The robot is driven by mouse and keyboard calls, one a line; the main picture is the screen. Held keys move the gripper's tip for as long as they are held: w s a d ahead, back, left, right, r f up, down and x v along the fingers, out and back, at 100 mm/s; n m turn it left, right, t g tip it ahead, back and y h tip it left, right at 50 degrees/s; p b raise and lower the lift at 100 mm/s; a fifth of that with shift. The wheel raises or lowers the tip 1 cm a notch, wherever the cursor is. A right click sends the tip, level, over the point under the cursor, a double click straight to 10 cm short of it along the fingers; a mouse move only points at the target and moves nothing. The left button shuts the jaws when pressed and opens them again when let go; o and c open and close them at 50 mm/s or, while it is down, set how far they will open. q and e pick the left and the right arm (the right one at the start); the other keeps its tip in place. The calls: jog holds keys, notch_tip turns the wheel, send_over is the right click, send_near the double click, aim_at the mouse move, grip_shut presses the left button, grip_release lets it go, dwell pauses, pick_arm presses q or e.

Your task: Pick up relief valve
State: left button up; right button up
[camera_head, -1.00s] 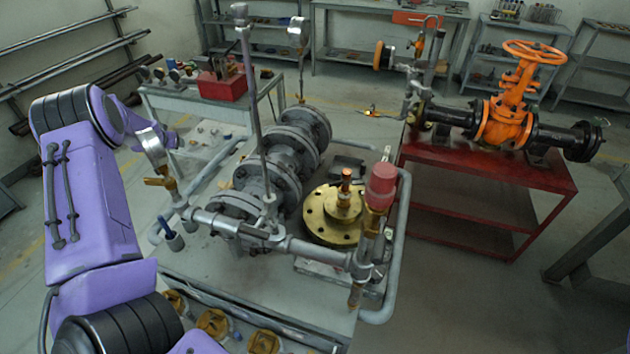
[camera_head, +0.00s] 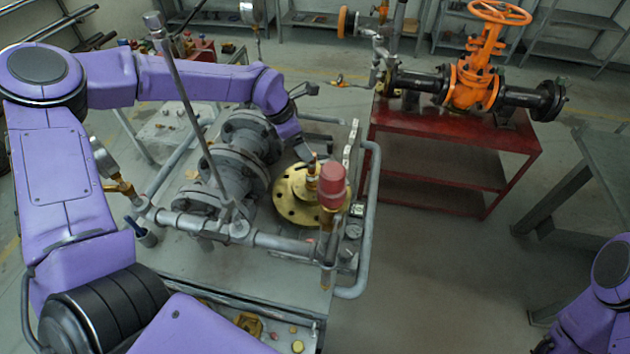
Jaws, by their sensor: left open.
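A valve with a red cap (camera_head: 332,182), which looks like the relief valve, stands upright at the right end of the grey front pipe (camera_head: 280,242). Its lower body is partly lost among the pipe fittings. Just behind it, a round brass flange (camera_head: 290,208) with bolt holes lies on the bench, with a thin copper-coloured stem rising from it. My left gripper (camera_head: 310,154) reaches in from the left over the grey flanged pipe, fingers pointing down. It is open, above the brass flange and just behind and left of the red cap, apart from the cap. My right gripper is not shown.
A tall thin rod (camera_head: 188,100) stands between my left arm's elbow and the flanged pipe (camera_head: 240,150). A red table (camera_head: 450,165) with an orange gate valve (camera_head: 475,78) stands behind right. The floor right of the bench is clear.

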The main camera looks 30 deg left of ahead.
aim_at(312, 165)
pick_arm(q)
jog(key=f+b, duration=0.5)
jog(key=shift+w+d+f, duration=0.15)
jog(key=shift+d, duration=0.2)
jog(key=b+x, duration=0.3)
jog(key=x, duration=0.1)
jog(key=shift+w+f+b, duration=0.25)
jog(key=shift+f+b, duration=0.05)
jog(key=shift+f, duration=0.05)
jog(key=shift+w+d+f, duration=0.1)
jog(key=shift+w+f, duration=0.05)
jog(key=shift+c, duration=0.6)
grip_shut()
